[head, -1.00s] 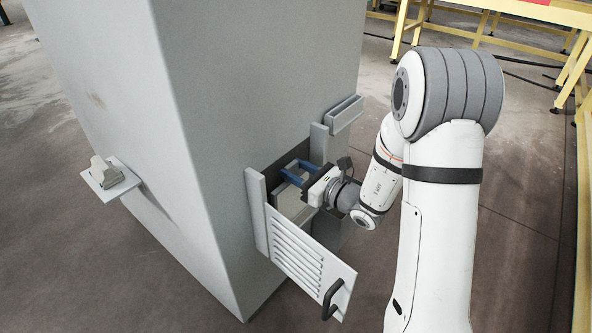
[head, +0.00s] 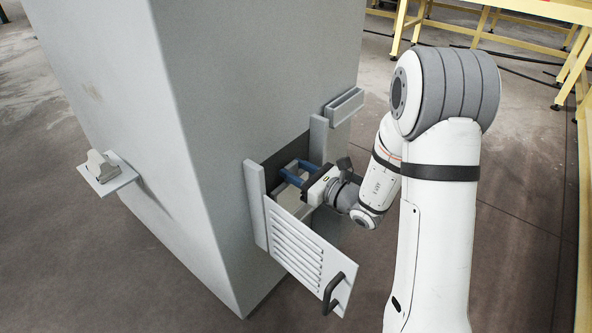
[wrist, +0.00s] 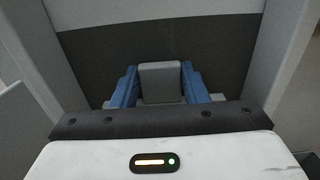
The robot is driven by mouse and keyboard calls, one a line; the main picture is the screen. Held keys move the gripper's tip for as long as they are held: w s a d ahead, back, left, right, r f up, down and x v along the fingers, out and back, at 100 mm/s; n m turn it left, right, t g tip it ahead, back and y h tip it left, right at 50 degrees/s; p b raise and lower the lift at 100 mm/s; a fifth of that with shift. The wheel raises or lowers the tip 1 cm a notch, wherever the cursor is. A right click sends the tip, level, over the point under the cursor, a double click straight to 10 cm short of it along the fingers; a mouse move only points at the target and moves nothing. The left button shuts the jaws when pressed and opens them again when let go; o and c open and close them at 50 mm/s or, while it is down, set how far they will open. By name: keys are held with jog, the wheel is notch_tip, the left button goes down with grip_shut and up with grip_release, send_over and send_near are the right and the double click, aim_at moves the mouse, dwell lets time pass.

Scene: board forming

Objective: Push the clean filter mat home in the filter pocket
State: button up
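The filter pocket (head: 255,205) is an opening in the side of the grey cabinet, framed by pale upright strips. My gripper (head: 289,170) has its blue fingers inside this opening. In the wrist view my gripper (wrist: 160,84) has one finger on each side of a grey block, with no clear gap at either side. I take this block to be the clean filter mat (wrist: 160,80); its far part and lower part are hidden. A dark band crosses behind it. The head view shows a pale surface below the fingers, partly covered by the gripper.
A louvred door (head: 295,248) with a dark handle (head: 333,293) hangs open below the pocket. A small grey tray (head: 344,105) sits at the pocket's upper right. A shelf (head: 112,177) on the cabinet's left face carries a crumpled grey item (head: 101,165). Yellow frames stand behind.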

jog(key=o, duration=0.5)
jog(key=p+v, duration=0.1)
jog(key=v, duration=0.6)
jog(key=shift+s+d+p, duration=0.3)
jog(key=shift+p, duration=0.1)
jog(key=shift+r, duration=0.1)
